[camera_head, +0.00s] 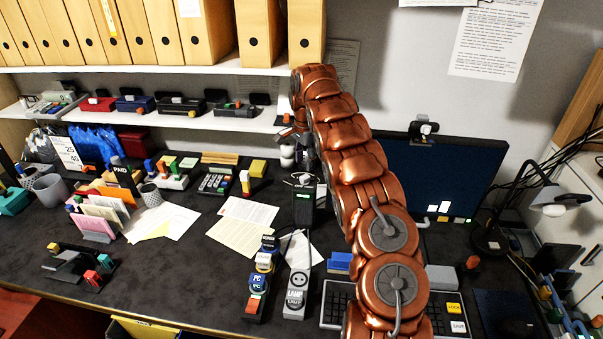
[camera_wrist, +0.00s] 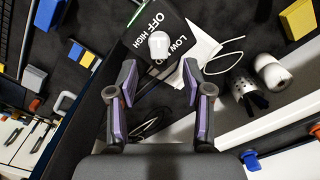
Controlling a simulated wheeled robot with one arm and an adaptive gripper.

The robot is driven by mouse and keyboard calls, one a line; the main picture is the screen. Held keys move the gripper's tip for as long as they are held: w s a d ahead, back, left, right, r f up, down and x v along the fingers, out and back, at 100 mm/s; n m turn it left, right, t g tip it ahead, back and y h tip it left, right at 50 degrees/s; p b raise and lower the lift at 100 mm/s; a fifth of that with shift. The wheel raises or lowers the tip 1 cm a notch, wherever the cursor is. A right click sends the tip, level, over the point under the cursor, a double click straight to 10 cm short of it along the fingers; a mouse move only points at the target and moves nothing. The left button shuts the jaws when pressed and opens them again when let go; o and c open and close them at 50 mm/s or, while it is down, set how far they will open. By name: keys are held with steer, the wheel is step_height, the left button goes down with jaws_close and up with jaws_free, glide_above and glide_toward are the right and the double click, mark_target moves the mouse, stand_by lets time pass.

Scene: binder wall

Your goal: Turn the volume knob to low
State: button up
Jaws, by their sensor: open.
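The volume knob (camera_wrist: 158,44) is a small white rounded knob on a black box (camera_wrist: 172,20) in the wrist view. The box face carries the words OFF, HIGH and LOW around the knob. I cannot tell which word the knob points to. My gripper (camera_wrist: 158,78) is open, with its two purple-padded fingers apart. The fingertips sit just below the knob in the picture, one on each side, with nothing between them. In the head view a black upright device (camera_head: 303,212) stands behind the white power strip, and my arm hides most of my gripper.
A monitor (camera_head: 425,175) stands right of my arm, with a desk lamp (camera_head: 545,200) beyond. Switch blocks (camera_head: 262,270) and a white socket strip (camera_head: 296,292) lie in front. Binders (camera_head: 180,30) fill the shelf above.

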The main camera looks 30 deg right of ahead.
mark_target(305, 176)
steer(key=shift+f+p, duration=1)
steer(key=shift+f, duration=1.85)
